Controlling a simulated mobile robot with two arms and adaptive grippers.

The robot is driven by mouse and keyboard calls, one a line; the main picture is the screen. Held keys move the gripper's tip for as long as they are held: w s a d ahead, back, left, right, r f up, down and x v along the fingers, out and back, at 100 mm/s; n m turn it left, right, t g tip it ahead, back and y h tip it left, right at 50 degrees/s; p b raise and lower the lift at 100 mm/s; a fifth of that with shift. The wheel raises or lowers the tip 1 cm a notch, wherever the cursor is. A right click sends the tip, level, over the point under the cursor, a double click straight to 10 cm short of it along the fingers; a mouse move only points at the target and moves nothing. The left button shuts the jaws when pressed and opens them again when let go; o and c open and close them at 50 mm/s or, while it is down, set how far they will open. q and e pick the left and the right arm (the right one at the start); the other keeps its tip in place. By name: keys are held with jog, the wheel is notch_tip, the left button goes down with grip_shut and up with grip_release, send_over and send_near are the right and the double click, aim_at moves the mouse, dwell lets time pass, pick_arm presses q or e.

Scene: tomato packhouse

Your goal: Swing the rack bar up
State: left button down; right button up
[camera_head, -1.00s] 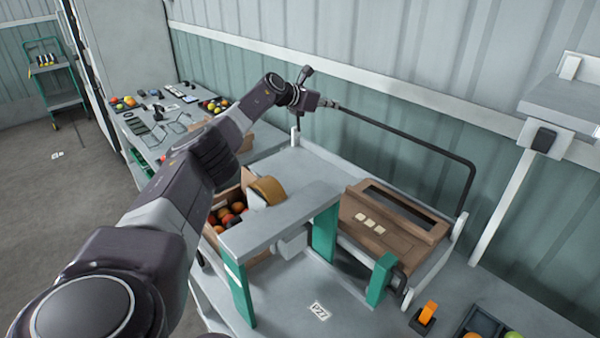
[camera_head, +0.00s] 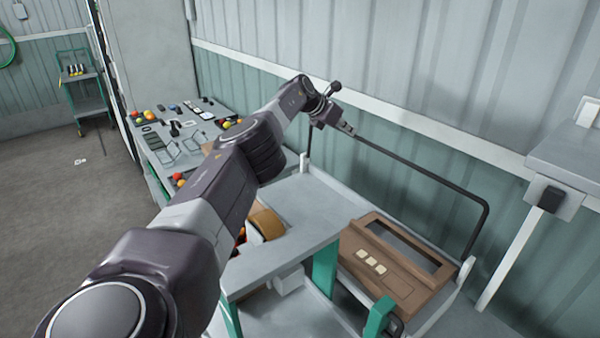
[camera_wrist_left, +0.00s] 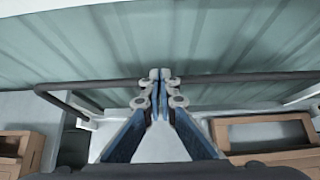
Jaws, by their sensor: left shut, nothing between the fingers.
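The rack bar (camera_head: 425,172) is a thin dark U-shaped bar at the back of the bench. It stands raised above the bench top, with its right leg going down to a pale bracket (camera_head: 466,268) and its left leg down to a pale post. My left gripper (camera_head: 350,132) is shut and empty, with its fingertips at the top rail near the bar's left end. In the left wrist view the shut fingertips (camera_wrist_left: 160,76) overlap the bar (camera_wrist_left: 235,77); I cannot tell whether they touch it. My right gripper is out of view.
A brown wooden box (camera_head: 400,272) with pale blocks sits on the bench below the bar. A grey shelf on green legs (camera_head: 325,268) stands in front. The corrugated wall (camera_head: 420,150) is close behind the bar. A grey ledge (camera_head: 570,155) juts out at right.

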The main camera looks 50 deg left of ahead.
pick_arm(q)
jog(key=shift+w+d+r, duration=0.25)
jog(key=shift+w+r, duration=0.1)
jog(key=shift+r, duration=0.05)
jog(key=shift+w+f, duration=0.3)
jog(key=shift+w, duration=0.3)
jog(key=shift+a, duration=0.1)
jog(key=f+v, duration=0.1)
jog(key=v, duration=1.2)
jog(key=shift+s, duration=0.5)
jog(key=shift+a+r, duration=0.1)
jog(key=shift+a, duration=0.05)
